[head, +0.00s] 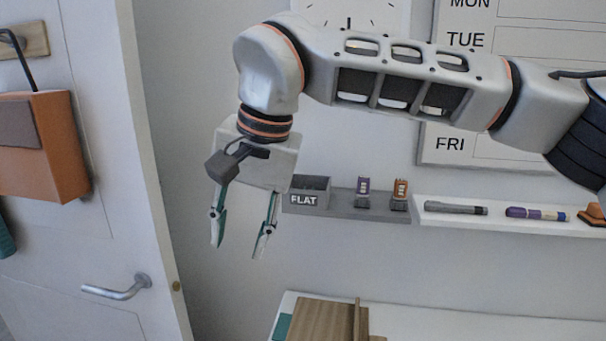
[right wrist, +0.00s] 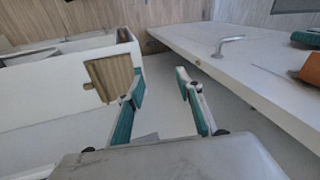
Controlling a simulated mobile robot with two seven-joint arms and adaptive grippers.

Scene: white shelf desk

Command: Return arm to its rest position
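My right arm reaches in from the right side of the head view, in front of the wall. My right gripper (head: 240,248) hangs from it, pointing down. Its two teal-lined fingers are apart with nothing between them. In the right wrist view the right gripper (right wrist: 182,82) also shows open and empty, above the gap between the white desk and the door. My left arm and left gripper are not in the head view.
A white desk (head: 460,325) with a wooden board (head: 322,318) stands below. A wall shelf (head: 480,222) holds pens and small items. A white door (head: 90,240) with a metal handle (head: 118,289) and a hanging orange bag (head: 50,150) is at left.

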